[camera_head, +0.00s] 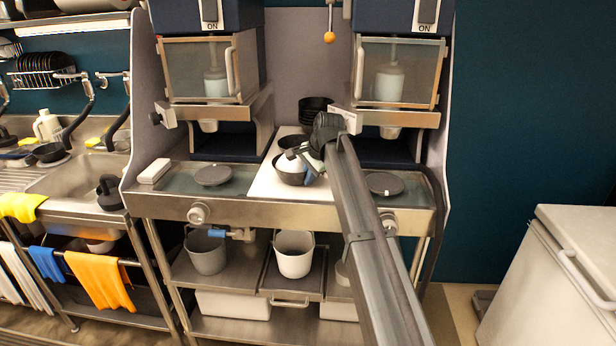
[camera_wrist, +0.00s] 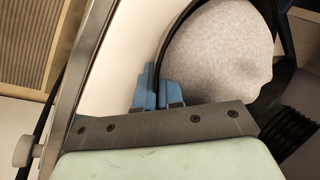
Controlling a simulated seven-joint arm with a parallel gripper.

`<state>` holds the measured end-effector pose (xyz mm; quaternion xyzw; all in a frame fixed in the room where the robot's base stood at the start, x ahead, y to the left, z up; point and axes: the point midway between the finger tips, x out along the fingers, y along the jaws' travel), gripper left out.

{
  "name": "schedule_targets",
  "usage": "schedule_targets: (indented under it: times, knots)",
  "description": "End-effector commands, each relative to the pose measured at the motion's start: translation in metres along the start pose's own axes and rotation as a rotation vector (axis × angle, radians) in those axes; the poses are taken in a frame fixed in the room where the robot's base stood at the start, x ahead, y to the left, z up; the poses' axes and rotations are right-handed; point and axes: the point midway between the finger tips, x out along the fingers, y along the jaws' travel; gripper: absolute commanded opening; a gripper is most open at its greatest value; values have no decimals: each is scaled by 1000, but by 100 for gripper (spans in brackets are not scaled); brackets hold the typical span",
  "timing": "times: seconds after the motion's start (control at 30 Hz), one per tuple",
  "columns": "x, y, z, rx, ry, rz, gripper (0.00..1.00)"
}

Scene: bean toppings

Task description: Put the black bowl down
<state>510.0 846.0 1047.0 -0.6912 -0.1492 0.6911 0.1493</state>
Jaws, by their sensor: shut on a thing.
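The black bowl (camera_head: 290,178) is at the white middle strip of the counter, between the two machines. It holds a pale grey, speckled filling, and its dark rim (camera_wrist: 168,48) curves across the wrist view. My gripper (camera_head: 310,172) is at the bowl's right side in the head view. Its blue fingers (camera_wrist: 157,92) are shut on the bowl's rim in the wrist view. The bowl looks about level. I cannot tell whether its base touches the white surface.
A stack of black bowls (camera_head: 315,108) stands behind, at the back of the white strip (camera_head: 268,186). Round grey lids lie on the left (camera_head: 213,175) and right (camera_head: 385,183) counter sections. Dispensers (camera_head: 210,70) hang above both sides. The strip's front is clear.

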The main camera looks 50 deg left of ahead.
Motion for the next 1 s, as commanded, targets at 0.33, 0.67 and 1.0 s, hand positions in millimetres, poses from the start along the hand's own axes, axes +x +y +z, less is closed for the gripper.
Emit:
schedule_targets:
  times: [0.33,0.67,1.0]
  knots:
    - [2,1,0,0,0,0,14]
    - [2,1,0,0,0,0,32]
    - [-17,0,0,0,1,-1,32]
